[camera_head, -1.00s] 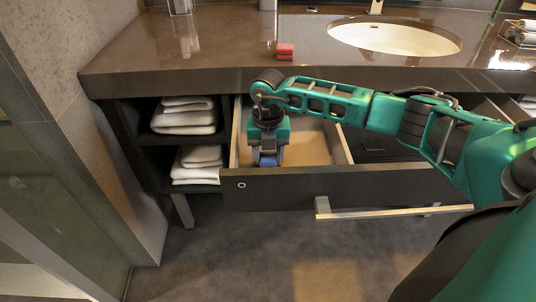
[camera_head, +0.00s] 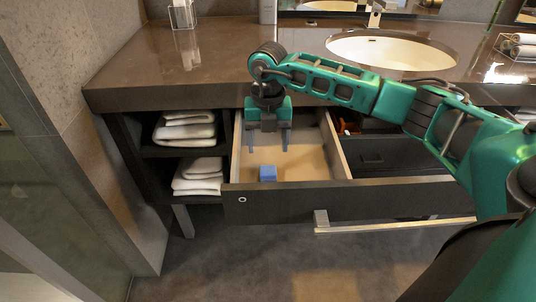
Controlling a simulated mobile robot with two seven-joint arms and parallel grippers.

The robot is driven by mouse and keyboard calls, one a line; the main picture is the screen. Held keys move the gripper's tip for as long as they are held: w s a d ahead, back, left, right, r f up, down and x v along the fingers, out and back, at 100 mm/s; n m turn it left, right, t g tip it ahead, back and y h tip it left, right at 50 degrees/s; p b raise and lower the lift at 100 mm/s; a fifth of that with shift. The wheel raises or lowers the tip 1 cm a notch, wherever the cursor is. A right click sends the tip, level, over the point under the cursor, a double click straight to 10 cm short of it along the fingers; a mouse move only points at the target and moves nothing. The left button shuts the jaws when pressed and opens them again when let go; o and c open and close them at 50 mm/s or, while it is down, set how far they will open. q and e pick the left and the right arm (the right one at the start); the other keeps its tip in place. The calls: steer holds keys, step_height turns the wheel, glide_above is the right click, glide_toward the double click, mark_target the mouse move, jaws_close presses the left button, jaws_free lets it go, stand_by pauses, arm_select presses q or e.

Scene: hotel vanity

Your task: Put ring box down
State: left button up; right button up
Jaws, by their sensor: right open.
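The small blue ring box (camera_head: 267,173) rests on the floor of the open drawer (camera_head: 310,165), close to its front panel. My right gripper (camera_head: 269,142) is open and empty above the drawer, its two fingers pointing down. It is raised clear of the box and shows farther back than it in the picture. My left gripper is not in view.
The brown counter (camera_head: 200,65) overhangs the drawer, with a sink (camera_head: 390,51) at the right. Folded white towels (camera_head: 184,128) fill the shelves left of the drawer. The drawer's floor around the box is clear.

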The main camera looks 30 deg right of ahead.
steer(key=shift+r, duration=1.5)
steer(key=shift+s, duration=0.1)
